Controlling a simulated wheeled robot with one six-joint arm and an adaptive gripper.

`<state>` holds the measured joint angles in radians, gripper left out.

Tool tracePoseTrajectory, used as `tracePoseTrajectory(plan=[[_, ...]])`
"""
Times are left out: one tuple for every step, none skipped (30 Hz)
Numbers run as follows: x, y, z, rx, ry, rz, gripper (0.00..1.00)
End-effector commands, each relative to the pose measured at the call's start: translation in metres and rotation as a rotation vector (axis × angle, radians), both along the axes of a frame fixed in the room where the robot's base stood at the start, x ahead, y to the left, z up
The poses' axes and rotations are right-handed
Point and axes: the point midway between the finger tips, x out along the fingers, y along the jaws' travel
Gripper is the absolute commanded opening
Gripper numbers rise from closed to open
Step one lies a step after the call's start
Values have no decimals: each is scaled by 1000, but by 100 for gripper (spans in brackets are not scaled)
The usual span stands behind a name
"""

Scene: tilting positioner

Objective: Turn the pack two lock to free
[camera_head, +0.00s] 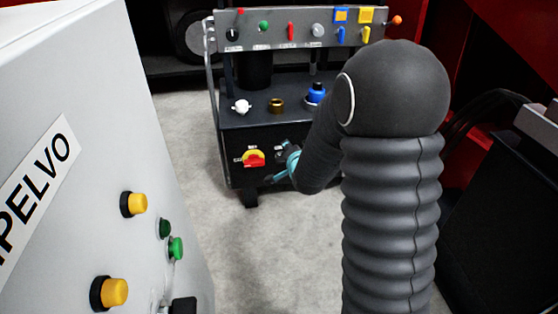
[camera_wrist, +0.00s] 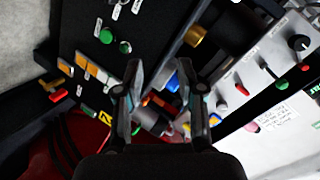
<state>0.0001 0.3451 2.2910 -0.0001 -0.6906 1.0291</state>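My gripper (camera_head: 282,165), with teal finger pads, is just right of this handle in the head view; contact cannot be told. In the wrist view my gripper (camera_wrist: 166,82) has its two fingers apart, with blue and orange-red parts showing between and beyond them. My arm partly hides the panel's right side.
The cart's shelf carries a white knob (camera_head: 241,106), a brass cylinder (camera_head: 276,105) and a blue knob (camera_head: 316,94). Its top rail (camera_head: 275,31) holds several switches. A white cabinet (camera_head: 90,120) with yellow and green buttons stands close at left. Grey floor (camera_head: 190,150) is clear between them.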

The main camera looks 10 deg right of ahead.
Motion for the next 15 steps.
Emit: tracePoseTrajectory(plan=[[8,0,-24,39,-20,-15,39],[12,0,-34,67,-39,-25,39],[18,0,-46,104,-66,-37,39],[21,0,-55,131,-86,-45,39],[24,0,-64,159,-106,-53,39],[28,0,-77,197,-132,-62,39],[30,0,-86,224,-152,-69,39],[31,0,-95,253,-172,-75,39],[33,0,-107,290,-197,-82,39],[34,0,-116,316,-214,-86,39],[34,0,-125,343,-232,-90,39],[34,0,-135,375,-255,-94,39],[33,0,-142,398,-270,-96,39],[33,0,-148,420,-284,-98,39],[32,0,-156,445,-302,-100,39]])
